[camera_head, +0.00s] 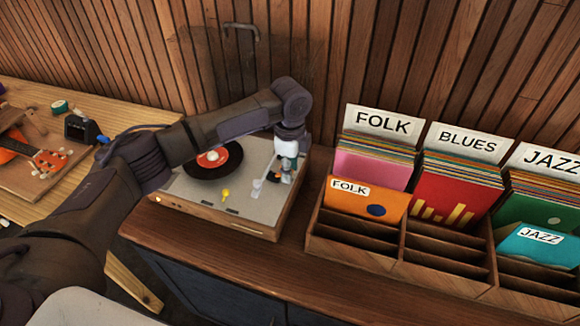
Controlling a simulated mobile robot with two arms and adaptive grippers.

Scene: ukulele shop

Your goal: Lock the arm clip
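A turntable (228,212) with a wooden plinth and pale top stands on the cabinet, left of the record bins. A black record with a red label (213,157) lies on it, partly behind my arm. A pale tonearm (257,187) shows at the right side of the deck. My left arm reaches over the deck from the left. My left gripper (283,170) points down at the tonearm's base, on the right of the deck. The gripper covers most of that spot, so the arm clip cannot be made out. The finger opening is too small to judge. My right gripper is out of view.
A wooden record bin (350,257) with FOLK, BLUES and JAZZ dividers stands close on the right. A yellow knob (226,195) sits on the deck's front. A workbench (125,118) with a ukulele (40,157) is at left. A slatted wall is behind.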

